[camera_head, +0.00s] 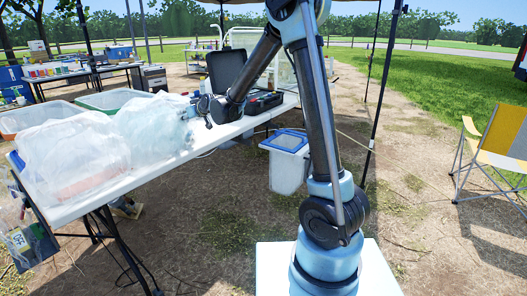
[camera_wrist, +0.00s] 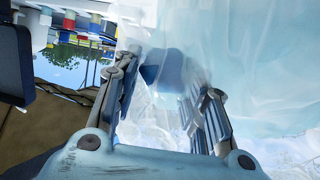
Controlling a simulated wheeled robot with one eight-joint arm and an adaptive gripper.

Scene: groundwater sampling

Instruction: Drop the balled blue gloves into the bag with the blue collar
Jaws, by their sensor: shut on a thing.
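My gripper (camera_head: 192,108) is low over the white table, at the right side of a pale, clear plastic bag. In the wrist view, my gripper (camera_wrist: 166,84) has its fingers on either side of a blue lump (camera_wrist: 168,68), which looks like the balled blue gloves. It is closed on this lump, partly veiled by the clear plastic around it. In the head view the lump is too small to make out. The bag with the blue collar (camera_head: 289,141) hangs open below the table's right edge, to the right of my gripper and apart from it.
Two clear plastic bags, a nearer one (camera_head: 75,155) and a farther one (camera_head: 152,128), stand on the white table (camera_head: 55,207). A black open case (camera_head: 227,70) stands behind my gripper. A folding chair (camera_head: 497,145) is far right. Bare ground lies between.

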